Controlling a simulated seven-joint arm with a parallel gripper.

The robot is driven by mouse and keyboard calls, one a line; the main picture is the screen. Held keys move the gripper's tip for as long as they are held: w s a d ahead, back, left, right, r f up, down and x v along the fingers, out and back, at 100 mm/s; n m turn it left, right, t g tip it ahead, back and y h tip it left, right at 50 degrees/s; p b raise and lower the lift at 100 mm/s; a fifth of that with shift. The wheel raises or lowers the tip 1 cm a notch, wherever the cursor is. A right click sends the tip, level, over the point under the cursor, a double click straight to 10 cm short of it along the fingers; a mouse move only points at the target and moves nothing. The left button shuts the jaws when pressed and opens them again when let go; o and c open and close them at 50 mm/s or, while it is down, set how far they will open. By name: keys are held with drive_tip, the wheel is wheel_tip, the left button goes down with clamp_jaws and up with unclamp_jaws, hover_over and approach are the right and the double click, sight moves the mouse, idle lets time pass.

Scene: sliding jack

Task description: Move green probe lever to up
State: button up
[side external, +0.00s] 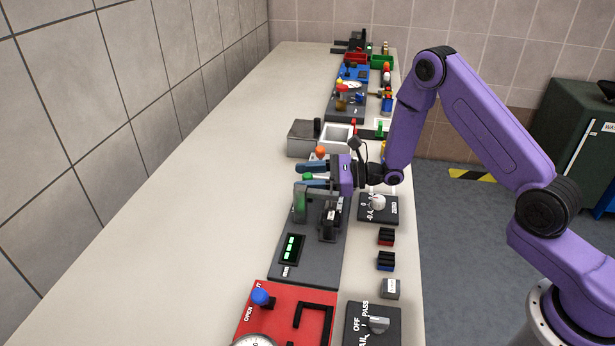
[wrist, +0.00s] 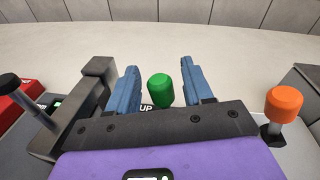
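The green probe lever shows its green knob (wrist: 160,88) in the wrist view, between my two blue fingers with a gap on each side. An "UP" label (wrist: 146,108) is partly visible below and left of the knob. In the side external view the green knob (side external: 307,177) shows small between the fingers. My gripper (wrist: 159,80) is open around the knob and seems to touch it on neither side; it also appears in the side view (side external: 305,177). The lever's lower part is hidden by my gripper, so its exact position is hard to tell.
An orange knob (wrist: 284,104) stands close on the right in the wrist view. A dark block (wrist: 98,80) and a black-handled lever (wrist: 20,95) stand on the left. A grey panel with a green display (side external: 291,248) and a red panel (side external: 285,312) lie nearer the side camera. The left tabletop (side external: 200,230) is clear.

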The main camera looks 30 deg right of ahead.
drive_tip(key=v, duration=1.7)
drive_tip(key=shift+s+d, duration=0.1)
drive_tip(key=shift+d, duration=0.05)
